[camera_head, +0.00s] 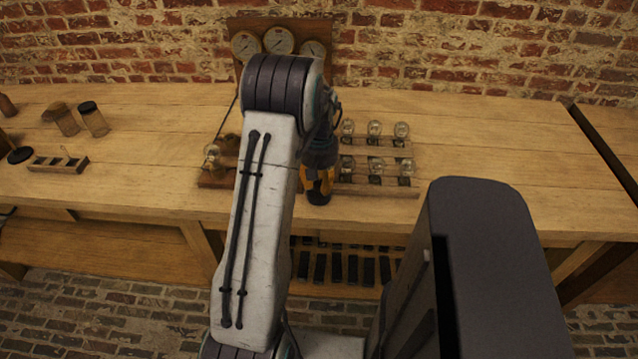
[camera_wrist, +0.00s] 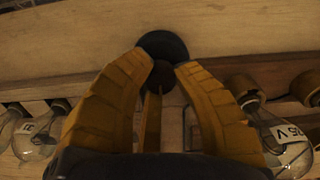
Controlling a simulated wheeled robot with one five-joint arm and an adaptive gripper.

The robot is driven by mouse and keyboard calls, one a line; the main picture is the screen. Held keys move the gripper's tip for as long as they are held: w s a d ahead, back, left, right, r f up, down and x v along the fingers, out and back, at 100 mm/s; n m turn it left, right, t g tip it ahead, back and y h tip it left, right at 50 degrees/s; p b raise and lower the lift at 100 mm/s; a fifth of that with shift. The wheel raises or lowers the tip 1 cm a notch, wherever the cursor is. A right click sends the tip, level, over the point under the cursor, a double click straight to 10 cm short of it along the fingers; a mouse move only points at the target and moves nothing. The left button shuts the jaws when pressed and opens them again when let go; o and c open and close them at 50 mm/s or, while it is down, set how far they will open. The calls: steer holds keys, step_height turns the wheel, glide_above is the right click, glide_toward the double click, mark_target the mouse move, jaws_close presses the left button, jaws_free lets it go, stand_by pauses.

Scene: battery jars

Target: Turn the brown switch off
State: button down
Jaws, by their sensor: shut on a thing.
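My gripper (camera_head: 318,190) reaches down at the front edge of the bench, left of the rows of bulbs. In the wrist view the yellow fingertips of my gripper (camera_wrist: 164,72) close on a small dark round knob (camera_wrist: 163,76). A wider black disc (camera_wrist: 163,44) shows just beyond it, and a thin brown bar (camera_wrist: 152,120) runs back between the fingers. Whether these parts belong to the brown switch I cannot tell. My arm hides part of the bench around the gripper in the head view.
Glass bulbs (camera_head: 375,167) stand in two rows on wooden racks right of my gripper. A bulb (camera_head: 212,155) on a wooden base is left of my arm. Gauges (camera_head: 279,41) stand behind. Jars (camera_head: 93,118) and a slotted wooden tray (camera_head: 57,164) are far left. The bench's right side is clear.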

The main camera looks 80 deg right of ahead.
mark_target(319, 182)
steer(key=shift+a+f+n, duration=0.1)
steer(key=shift+f+n, duration=0.05)
steer(key=shift+n, duration=0.25)
steer(key=c, duration=1)
jaws_free()
steer(key=shift+o, duration=0.2)
steer(key=shift+r, duration=0.2)
step_height(319, 182, up, 12)
steer(key=shift+f, duration=0.15)
stand_by(0.4)
